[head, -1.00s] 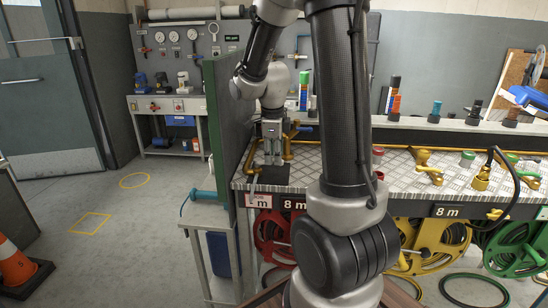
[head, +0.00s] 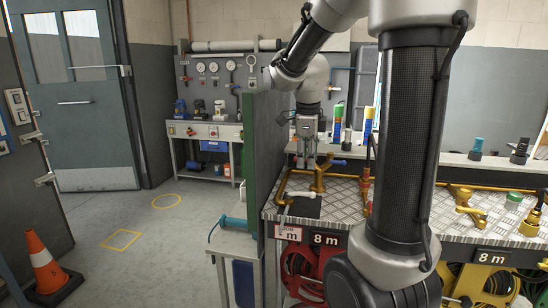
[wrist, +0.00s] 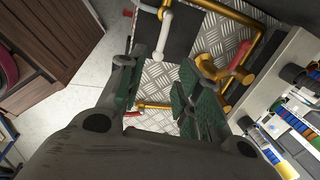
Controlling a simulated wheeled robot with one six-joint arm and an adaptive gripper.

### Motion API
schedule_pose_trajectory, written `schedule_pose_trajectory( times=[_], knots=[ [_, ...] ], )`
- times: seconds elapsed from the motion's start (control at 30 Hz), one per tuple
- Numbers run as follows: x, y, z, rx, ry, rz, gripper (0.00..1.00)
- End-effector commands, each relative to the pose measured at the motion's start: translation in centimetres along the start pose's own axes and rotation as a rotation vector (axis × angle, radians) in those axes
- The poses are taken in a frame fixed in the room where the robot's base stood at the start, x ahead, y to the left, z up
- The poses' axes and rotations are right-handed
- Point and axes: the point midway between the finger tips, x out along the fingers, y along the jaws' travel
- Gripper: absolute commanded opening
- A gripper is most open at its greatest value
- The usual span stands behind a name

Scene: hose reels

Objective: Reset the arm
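My gripper (head: 305,166) is above the left end of the bench top (head: 345,205), pointing down near the brass pipework (head: 290,188). In the wrist view its two dark green-padded fingers (wrist: 160,90) stand apart, with tread plate visible between them and nothing held. My grey and black arm reaches up from the lower right of the head view, bends at the top and comes down to the gripper. It hides part of the bench.
A green panel (head: 264,140) stands upright just left of the gripper. Hose reels (head: 302,268) hang under the bench. A small side table (head: 232,248) and an orange cone (head: 45,265) are to the left. The floor between them is largely clear.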

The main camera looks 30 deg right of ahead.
Motion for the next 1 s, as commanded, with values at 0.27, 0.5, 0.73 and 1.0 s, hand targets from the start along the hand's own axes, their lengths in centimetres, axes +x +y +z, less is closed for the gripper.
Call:
schedule_pose_trajectory(
  times=[0.27,0.5,0.73,1.0],
  knots=[
    [0.0,0.0,0.0,-0.084,0.001,0.001,0.34],
    [1.1,2.2,-0.9,-0.722,-0.002,0.059,0.34],
    [-0.4,7.8,-3.3,-1.495,-0.069,0.059,0.34],
    [-3.4,15.6,-6.3,-2.201,-0.097,-0.115,0.34]
  ],
)
